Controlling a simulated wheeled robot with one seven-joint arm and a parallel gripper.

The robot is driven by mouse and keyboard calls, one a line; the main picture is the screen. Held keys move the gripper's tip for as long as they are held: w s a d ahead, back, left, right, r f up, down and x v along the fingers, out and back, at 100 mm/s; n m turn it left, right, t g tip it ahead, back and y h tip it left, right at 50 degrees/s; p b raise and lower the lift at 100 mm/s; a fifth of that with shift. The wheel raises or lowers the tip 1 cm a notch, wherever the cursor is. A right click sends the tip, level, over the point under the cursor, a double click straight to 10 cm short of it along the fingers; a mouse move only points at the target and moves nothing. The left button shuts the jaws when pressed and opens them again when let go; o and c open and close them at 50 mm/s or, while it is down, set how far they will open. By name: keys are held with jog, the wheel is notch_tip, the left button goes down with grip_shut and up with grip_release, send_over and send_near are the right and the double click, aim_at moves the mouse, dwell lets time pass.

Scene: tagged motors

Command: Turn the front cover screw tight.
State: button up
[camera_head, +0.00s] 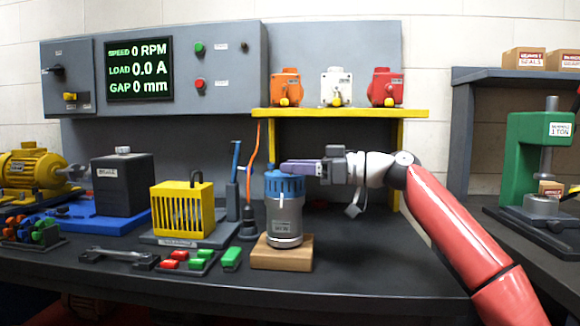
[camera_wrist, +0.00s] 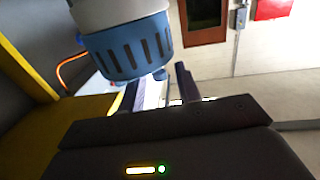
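A motor with a grey body (camera_head: 284,222) and a blue slotted cover (camera_head: 285,188) stands upright on a wooden block (camera_head: 282,256). The wrist view shows the blue cover (camera_wrist: 127,48) close up, with small blue lugs (camera_wrist: 160,74) on its rim. I cannot make out the front cover screw. My gripper (camera_head: 284,168) reaches in from the right, level, with its fingers at the cover's top. In the wrist view my gripper (camera_wrist: 157,82) has its fingers apart, with nothing visibly held. I cannot tell whether they touch the cover.
Left of the motor are a yellow cage (camera_head: 181,209), red and green blocks (camera_head: 200,256), a wrench (camera_head: 118,255) and a black box (camera_head: 123,183). A green press (camera_head: 540,160) stands at right.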

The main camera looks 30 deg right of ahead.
jog(key=shift+w+a, duration=0.5)
jog(key=shift+a, duration=0.05)
grip_shut()
